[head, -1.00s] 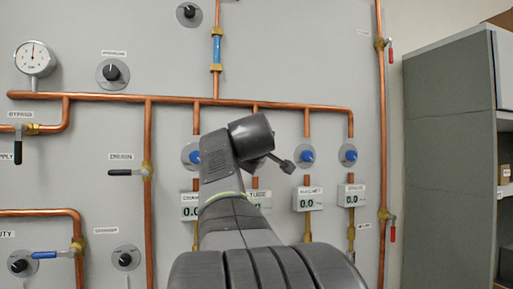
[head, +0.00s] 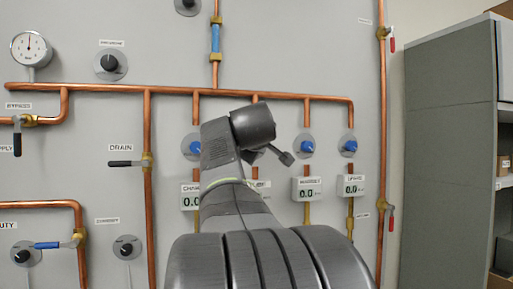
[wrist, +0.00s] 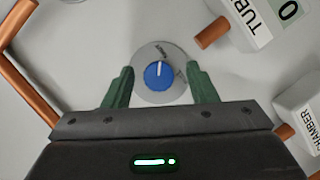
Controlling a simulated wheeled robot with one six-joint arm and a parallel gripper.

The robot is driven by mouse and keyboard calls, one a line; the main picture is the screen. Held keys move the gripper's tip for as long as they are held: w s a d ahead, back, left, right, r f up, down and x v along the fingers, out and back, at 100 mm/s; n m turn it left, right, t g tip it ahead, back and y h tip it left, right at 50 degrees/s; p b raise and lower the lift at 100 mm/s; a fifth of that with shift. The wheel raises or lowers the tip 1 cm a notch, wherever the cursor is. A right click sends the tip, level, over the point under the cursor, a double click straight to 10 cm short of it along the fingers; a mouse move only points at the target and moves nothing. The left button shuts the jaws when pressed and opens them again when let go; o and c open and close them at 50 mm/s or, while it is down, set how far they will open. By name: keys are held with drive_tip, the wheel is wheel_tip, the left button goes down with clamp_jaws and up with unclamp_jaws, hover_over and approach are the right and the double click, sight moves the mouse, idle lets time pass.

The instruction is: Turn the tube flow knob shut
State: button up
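The tube flow knob is a round blue knob (wrist: 158,75) with a white pointer line, on a grey dial plate on the wall panel. In the wrist view its pointer points roughly up in the picture. My gripper (wrist: 160,69) is open, with one green finger on each side of the knob and visible gaps between. I cannot tell how far the fingertips are from the panel. The TUBE readout (wrist: 250,18) is partly in view at the upper right. In the head view my arm hides the knob and most of the TUBE readout (head: 263,190).
The CHAMBER readout (wrist: 302,112) is at the right in the wrist view. In the head view other blue knobs (head: 306,146) (head: 348,146) sit on both sides of my arm. Copper pipes (head: 148,200) and a drain valve (head: 122,163) stand out from the panel. A grey cabinet (head: 450,150) is at the right.

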drive_tip(key=b+v, duration=0.1)
drive_tip(key=v, duration=1.3)
drive_tip(key=shift+w, duration=0.15)
drive_tip(key=x, duration=1.3)
drive_tip(key=shift+w+p, duration=0.4)
drive_tip(key=shift+p, duration=0.05)
drive_tip(key=shift+s, duration=0.2)
